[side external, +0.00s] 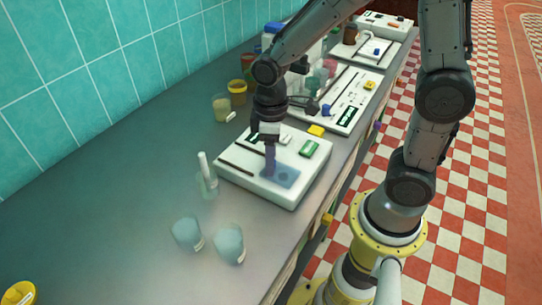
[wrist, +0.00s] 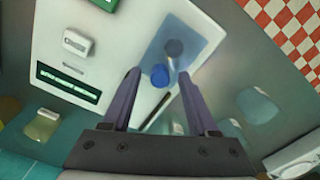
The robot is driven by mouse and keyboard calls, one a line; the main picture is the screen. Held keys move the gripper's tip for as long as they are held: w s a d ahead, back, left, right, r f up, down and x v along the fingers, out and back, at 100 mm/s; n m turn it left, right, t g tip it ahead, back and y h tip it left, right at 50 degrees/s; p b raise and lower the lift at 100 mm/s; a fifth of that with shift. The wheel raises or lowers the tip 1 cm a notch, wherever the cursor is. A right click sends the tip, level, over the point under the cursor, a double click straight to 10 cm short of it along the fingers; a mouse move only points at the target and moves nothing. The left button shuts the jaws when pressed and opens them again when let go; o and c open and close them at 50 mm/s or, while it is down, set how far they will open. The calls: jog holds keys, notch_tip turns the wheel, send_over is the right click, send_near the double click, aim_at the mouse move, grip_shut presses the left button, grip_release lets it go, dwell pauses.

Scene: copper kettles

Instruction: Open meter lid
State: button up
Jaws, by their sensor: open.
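The meter (side external: 240,182) is a low white box on the grey counter, with a black display, a small green-faced part and a dark slot on top. Its lid (side external: 289,179) is a translucent blue panel near the front right corner and appears closed. In the wrist view the lid (wrist: 194,41) has a bright blue knob (wrist: 159,75) at its edge and a darker round spot on it. My gripper (side external: 269,176) is over the lid, pointing down. In the wrist view my gripper (wrist: 159,73) is open, with the knob between its fingertips; contact cannot be told.
Two cloudy glass jars (side external: 229,243) stand in front of the meter, and a bottle (side external: 206,177) stands at its left. Yellowish jars (side external: 221,107) are behind. More white devices (side external: 352,97) line the counter further back. The counter's near left is mostly clear.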

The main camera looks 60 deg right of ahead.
jog(key=shift+f, duration=0.1)
grip_shut()
dwell(0.3)
dwell(1.1)
